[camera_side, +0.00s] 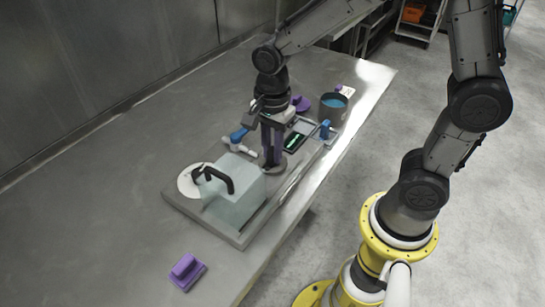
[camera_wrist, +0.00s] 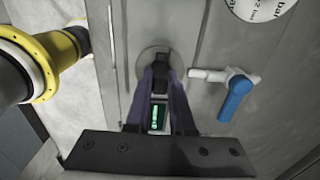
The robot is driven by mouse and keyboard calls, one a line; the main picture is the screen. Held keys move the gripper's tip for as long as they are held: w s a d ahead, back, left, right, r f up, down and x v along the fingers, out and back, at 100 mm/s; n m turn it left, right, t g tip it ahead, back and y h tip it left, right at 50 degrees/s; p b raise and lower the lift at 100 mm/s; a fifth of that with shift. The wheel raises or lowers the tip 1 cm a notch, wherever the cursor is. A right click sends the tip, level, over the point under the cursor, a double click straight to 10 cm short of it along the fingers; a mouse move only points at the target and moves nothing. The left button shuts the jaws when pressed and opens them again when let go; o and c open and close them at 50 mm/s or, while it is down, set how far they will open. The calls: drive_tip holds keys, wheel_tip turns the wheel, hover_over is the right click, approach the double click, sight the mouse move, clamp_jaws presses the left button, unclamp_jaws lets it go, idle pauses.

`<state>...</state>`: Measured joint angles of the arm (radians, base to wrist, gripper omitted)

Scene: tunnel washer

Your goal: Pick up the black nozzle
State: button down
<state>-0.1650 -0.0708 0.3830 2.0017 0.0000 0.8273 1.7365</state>
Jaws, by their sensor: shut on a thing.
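The black nozzle (camera_wrist: 160,76) shows in the wrist view between the tips of my gripper (camera_wrist: 161,72). It stands over a round grey disc (camera_wrist: 153,60) on the metal plate. My gripper's purple fingers are shut on the nozzle from both sides. In the side view my gripper (camera_side: 271,160) points straight down, its tips low over the plate beside the clear box. The nozzle is mostly hidden by the fingers there. I cannot tell whether it still touches the disc.
A blue-handled valve (camera_side: 238,136) with white pipe stands left of my gripper. A purple block (camera_side: 187,270) lies near the front; the left table is clear.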

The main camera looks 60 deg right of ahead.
sight(272, 149)
drive_tip(key=shift+r, duration=0.5)
wheel_tip(272, 149, up, 2)
drive_tip(key=shift+r, duration=0.2)
drive_tip(key=s+d+r, duration=0.2)
drive_tip(key=s+r, duration=0.7)
drive_tip(key=s, duration=0.5)
drive_tip(key=shift+d+r, duration=0.15)
drive_tip(key=shift+r, duration=0.15)
drive_tip(key=shift+w, duration=0.1)
